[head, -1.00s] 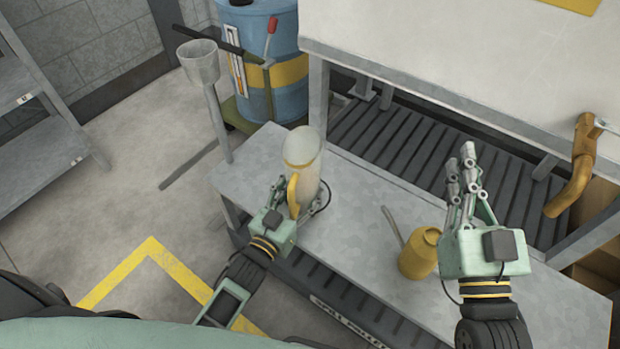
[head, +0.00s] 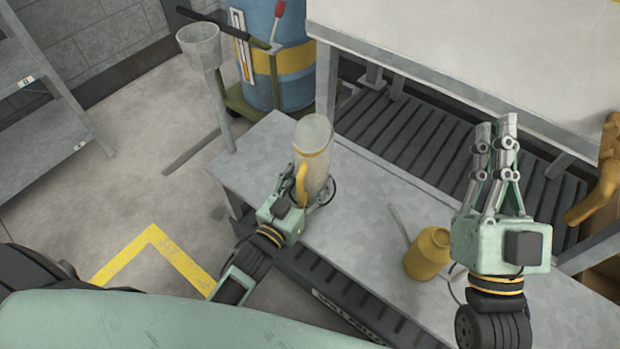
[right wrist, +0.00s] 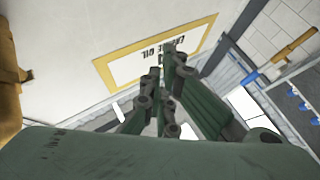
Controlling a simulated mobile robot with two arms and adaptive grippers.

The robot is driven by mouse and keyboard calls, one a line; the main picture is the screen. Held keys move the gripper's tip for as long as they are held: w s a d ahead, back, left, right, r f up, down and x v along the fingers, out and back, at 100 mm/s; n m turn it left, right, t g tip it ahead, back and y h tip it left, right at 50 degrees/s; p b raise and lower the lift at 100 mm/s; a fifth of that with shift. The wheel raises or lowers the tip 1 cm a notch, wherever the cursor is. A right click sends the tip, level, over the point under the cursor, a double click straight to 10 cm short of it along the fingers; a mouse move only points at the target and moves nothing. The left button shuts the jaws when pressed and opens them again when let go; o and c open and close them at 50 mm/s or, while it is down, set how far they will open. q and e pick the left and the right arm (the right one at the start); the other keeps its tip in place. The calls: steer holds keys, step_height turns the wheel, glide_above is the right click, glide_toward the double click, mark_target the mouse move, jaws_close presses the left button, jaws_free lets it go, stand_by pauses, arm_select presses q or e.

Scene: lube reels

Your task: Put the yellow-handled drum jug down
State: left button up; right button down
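The drum jug (head: 314,140) is a pale, cloudy cylinder with a yellow band and a yellow handle (head: 302,184). In the head view it stands roughly upright over the left part of the low grey metal bench. My left gripper (head: 301,192) is at its near side with its fingers around the handle, shut on it. The jug's base is partly hidden by the gripper, so I cannot tell whether it touches the bench. My right gripper (head: 496,122) is raised over the bench's right part, empty, fingers pointing away. Its fingers also show in the right wrist view (right wrist: 172,75).
A yellow can (head: 428,254) with a thin spout stands on the bench (head: 365,215) left of my right gripper. A grey funnel (head: 200,48) stands beyond the bench's left end, before a blue drum (head: 283,70). A pale tank (head: 450,50) overhangs behind. The bench's middle is clear.

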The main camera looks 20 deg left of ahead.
arm_select(q)
steer(key=o, duration=0.4)
steer(key=shift+r, duration=0.15)
steer(key=p+v, duration=0.1)
steer(key=v, duration=0.5)
steer(key=shift+p, duration=0.35)
steer(key=p+v, duration=0.1)
steer(key=v, duration=0.4)
steer(key=shift+s+a, duration=0.1)
steer(key=shift+s, duration=0.35)
arm_select(e)
steer(key=w+f+g+h, duration=0.2)
steer(key=f+g, duration=0.5)
steer(key=f, duration=0.5)
steer(key=shift+w+d+f, duration=0.15)
steer(key=shift+w+d, duration=0.25)
steer(key=shift+w, duration=0.15)
